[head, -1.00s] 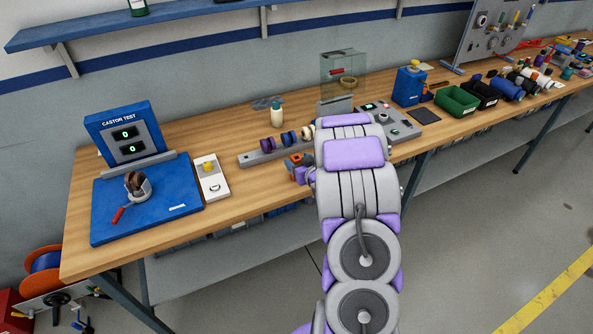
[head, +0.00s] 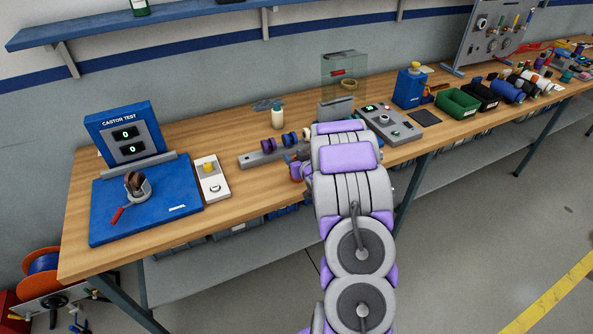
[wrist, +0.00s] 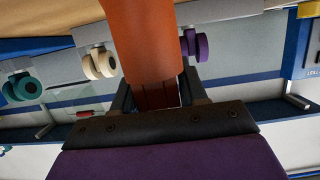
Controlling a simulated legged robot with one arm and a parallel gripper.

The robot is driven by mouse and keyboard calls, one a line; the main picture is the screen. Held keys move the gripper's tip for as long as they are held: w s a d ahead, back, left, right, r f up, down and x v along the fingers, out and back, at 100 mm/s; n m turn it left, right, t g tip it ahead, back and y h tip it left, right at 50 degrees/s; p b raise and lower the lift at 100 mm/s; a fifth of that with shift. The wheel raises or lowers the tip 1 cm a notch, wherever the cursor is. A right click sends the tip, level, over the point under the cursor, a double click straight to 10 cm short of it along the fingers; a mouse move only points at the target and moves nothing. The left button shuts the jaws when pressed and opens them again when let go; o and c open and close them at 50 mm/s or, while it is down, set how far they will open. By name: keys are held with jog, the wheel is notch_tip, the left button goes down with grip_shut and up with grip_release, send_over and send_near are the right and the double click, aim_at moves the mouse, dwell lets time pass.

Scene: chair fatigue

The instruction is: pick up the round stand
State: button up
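An orange-brown round thing (wrist: 148,45) fills the space between the two fingers of my gripper (wrist: 158,94) in the wrist view. The fingers lie close along both its sides and look shut on it. I cannot tell whether it is the round stand. Its far end runs out of the top of the picture. In the head view my purple and grey arm reaches over the bench front and hides the fingers and what is between them.
A grey rail with several castors (head: 266,144) lies on the wooden bench (head: 236,200), close to my arm; castors show in the wrist view too. The blue castor tester (head: 95,222) stands left. A control box (head: 388,123) is just right. A clear guard (head: 342,75) stands behind.

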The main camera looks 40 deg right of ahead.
jog(key=shift+d+f, duration=0.15)
jog(key=shift+d, duration=0.15)
jog(key=c, duration=0.5)
jog(key=shift+a, duration=0.1)
grip_shut()
jog(key=shift+r, duration=0.65)
jog(key=r, duration=0.1)
jog(key=r+p, duration=0.1)
jog(key=shift+s+a+r, duration=0.2)
jog(key=shift+s+r, duration=0.1)
jog(key=shift+s, duration=0.05)
jog(key=s+a+r+p, duration=0.1)
jog(key=s+a+p, duration=0.5)
jog(key=s+p, duration=0.4)
jog(key=shift+v, duration=0.9)
